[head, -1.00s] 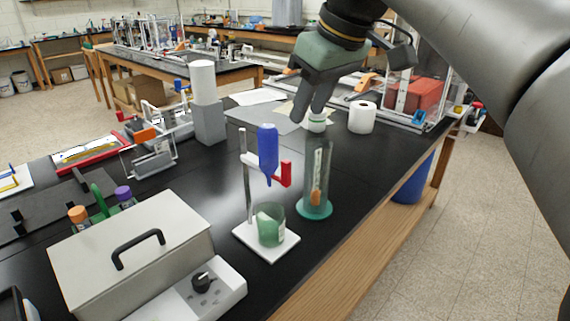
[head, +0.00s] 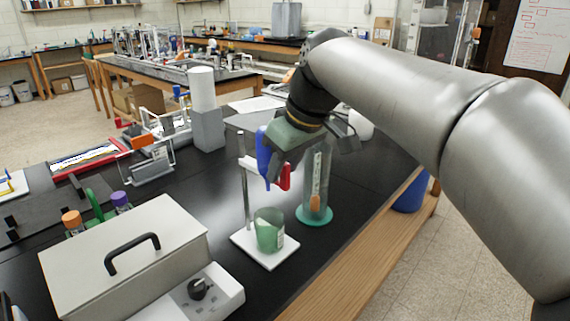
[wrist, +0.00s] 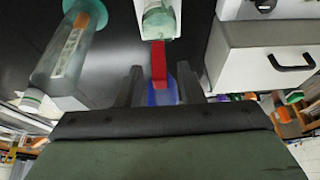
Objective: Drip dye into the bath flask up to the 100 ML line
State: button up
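The blue dye reservoir (head: 263,155) hangs on a stand with a red tap handle (head: 284,177) at its lower right. The greenish glass bath flask (head: 270,230) stands below it on the stand's white base (head: 244,243). Its 100 ML line and any liquid level are too small to read. My gripper (head: 275,172) is at the tap, overlapping the reservoir in the head view. In the wrist view my gripper (wrist: 159,70) is open, with its fingers apart on either side of the red handle (wrist: 158,62) and no visible grip on it. The flask (wrist: 160,20) shows beyond the handle.
A tall glass cylinder (head: 316,180) with an orange label stands close to the right of the stand. A grey box with a black handle (head: 125,250) and a dial unit (head: 200,297) sit at front left. The bench's right edge is near.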

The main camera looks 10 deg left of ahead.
jog(key=shift+c, duration=0.3)
grip_shut()
jog(key=shift+w+r+p, duration=0.1)
jog(key=shift+p, duration=0.2)
jog(key=shift+w+d+f+m+g+y+p, duration=0.4)
jog(key=shift+w+f+m+g+y+p, duration=0.25)
jog(key=shift+g+y+p, duration=1.1)
jog(key=shift+w+d+f+m+g+y+p, duration=0.35)
jog(key=shift+w+f+m+g+y+p, duration=0.5)
jog(key=shift+g+p, duration=1)
jog(key=shift+w+d+f+m+g+y+p, duration=0.4)
jog(key=shift+g+y+p, duration=1)
jog(key=shift+g, duration=0.9)
jog(key=shift+w, duration=0.1)
